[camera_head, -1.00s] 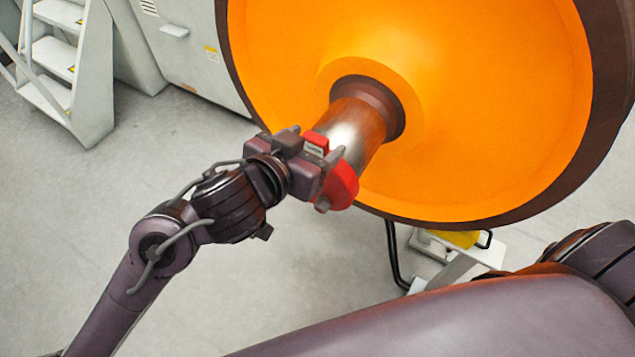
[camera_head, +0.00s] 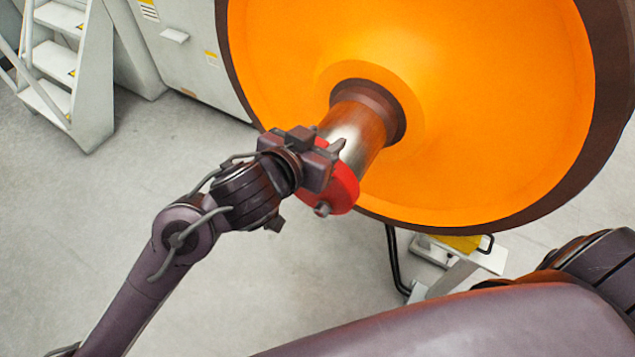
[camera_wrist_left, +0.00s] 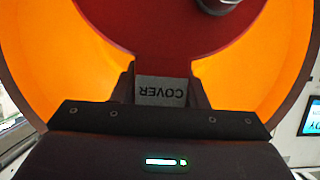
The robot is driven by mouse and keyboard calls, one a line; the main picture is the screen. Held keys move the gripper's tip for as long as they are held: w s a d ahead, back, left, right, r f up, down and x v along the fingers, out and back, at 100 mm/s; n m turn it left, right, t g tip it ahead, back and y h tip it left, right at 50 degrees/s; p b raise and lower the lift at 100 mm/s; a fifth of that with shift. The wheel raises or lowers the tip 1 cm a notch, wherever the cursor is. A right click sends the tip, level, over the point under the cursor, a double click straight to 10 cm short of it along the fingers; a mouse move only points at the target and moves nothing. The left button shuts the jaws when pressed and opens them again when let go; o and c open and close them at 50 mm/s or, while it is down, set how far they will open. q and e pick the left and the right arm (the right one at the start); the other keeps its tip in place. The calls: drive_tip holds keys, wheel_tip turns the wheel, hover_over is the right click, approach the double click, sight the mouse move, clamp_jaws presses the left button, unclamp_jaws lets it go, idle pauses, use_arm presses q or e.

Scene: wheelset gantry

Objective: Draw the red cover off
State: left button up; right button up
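The red cover (camera_head: 339,190) is a round red piece on the near end of the bare metal axle stub (camera_head: 354,134), in front of the orange wheel (camera_head: 480,110). My left gripper (camera_head: 325,148) is at the cover. In the left wrist view its fingers (camera_wrist_left: 162,88) stand on both sides of a grey tab marked COVER, with no clear gap on either side, so it looks shut on the tab. The red face of the cover (camera_wrist_left: 150,30) fills the area beyond. In the head view my gripper hides the tab. My right gripper is not in view.
White steps (camera_head: 70,75) and a grey cabinet (camera_head: 185,45) stand at the upper left. A light stand with a yellow part (camera_head: 460,243) is under the wheel. The floor at left is clear. A screen (camera_wrist_left: 309,118) shows at the right in the wrist view.

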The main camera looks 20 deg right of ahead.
use_arm(q)
drive_tip(key=c, duration=0.5)
drive_tip(key=shift+o, duration=0.2)
drive_tip(key=shift+s+a+r+p, duration=0.1)
drive_tip(key=shift+s+a+p, duration=0.15)
drive_tip(key=shift+s+a, duration=0.65)
drive_tip(key=shift+s+a+p, duration=0.25)
drive_tip(key=shift+s+a, duration=0.35)
drive_tip(key=shift+a, duration=0.5)
